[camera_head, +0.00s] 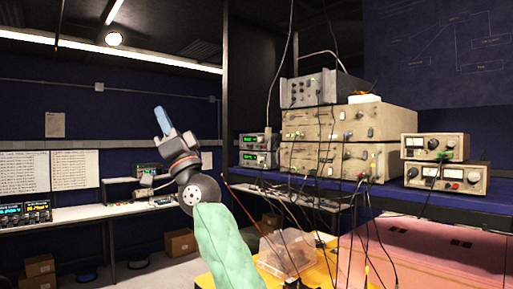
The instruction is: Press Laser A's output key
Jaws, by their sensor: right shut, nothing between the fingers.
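My right gripper (163,121) is raised in front of the dark blue back wall, left of the middle of the camera_head view. Its light blue fingers are shut with nothing between them and point up and slightly left. It touches no instrument. I cannot tell which instrument is Laser A, as the labels are too small to read, and no output key can be made out. Two small units with green displays (256,158) sit stacked at the left of the instrument shelf. Other units with lit displays (24,213) are at the far left. My left gripper is out of view.
Beige instruments (300,152) are stacked on the blue shelf (440,203), with two metered units (434,147) to their right. Dark cables hang in front. A clear plastic bin (287,252) stands below on a yellow surface (318,272). A white bench (120,208) runs along the left.

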